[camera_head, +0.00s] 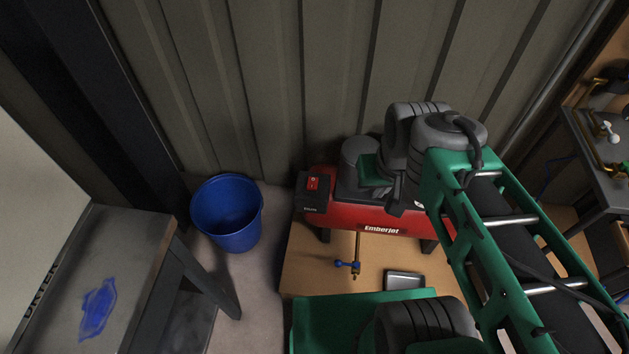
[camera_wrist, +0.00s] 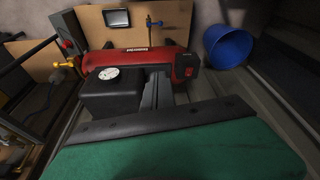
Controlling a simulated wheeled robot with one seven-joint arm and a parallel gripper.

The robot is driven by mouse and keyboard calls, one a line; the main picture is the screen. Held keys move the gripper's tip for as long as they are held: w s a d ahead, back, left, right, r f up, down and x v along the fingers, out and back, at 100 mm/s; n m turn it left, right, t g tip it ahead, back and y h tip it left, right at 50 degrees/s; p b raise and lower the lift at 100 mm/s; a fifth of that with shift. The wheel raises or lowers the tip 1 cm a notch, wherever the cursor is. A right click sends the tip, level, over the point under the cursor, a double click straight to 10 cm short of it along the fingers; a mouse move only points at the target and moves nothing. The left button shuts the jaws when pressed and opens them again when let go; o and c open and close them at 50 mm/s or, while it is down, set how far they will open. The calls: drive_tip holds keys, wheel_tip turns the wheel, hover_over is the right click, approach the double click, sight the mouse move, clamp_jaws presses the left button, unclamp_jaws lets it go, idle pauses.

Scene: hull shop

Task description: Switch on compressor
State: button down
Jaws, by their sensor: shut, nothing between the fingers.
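The compressor (camera_head: 383,219) is a red tank marked Emberjet, with dark machinery on top. A black box at its left end carries a red switch (camera_head: 313,183). The switch's on or off position is too small to tell. In the wrist view the compressor (camera_wrist: 140,59) appears turned round, its red switch (camera_wrist: 187,71) at the right end. A dark block with a white gauge (camera_wrist: 107,73) stands nearer the camera. My gripper (camera_wrist: 158,78) is shut and empty, above the machinery and to the right of the switch in the head view. My arm hides the tank's right end.
The compressor stands on a brown board (camera_head: 310,264). A brass and blue valve (camera_head: 350,265) and a grey-framed plate (camera_head: 404,280) are in front. A blue bucket (camera_head: 228,228) stands left. A corrugated wall (camera_head: 270,90) is behind.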

drive_tip(key=w+a+f+b, duration=0.4)
drive_tip(key=w+f+b, duration=0.5)
drive_tip(key=w+b, duration=0.25)
drive_tip(key=m+b, duration=0.2)
drive_tip(key=b, duration=0.6)
approach(312, 186)
drive_tip(key=shift+g, duration=0.3)
drive_tip(key=b+x, duration=0.1)
drive_tip(key=x, duration=0.1)
drive_tip(key=b+x, duration=0.2)
drive_tip(key=x, duration=0.1)
drive_tip(key=shift+w+a+f, duration=0.1)
drive_tip(key=shift+w+f, duration=0.1)
drive_tip(key=shift+w, duration=0.2)
drive_tip(key=shift+f, duration=0.5)
drive_tip(key=shift+s, duration=0.1)
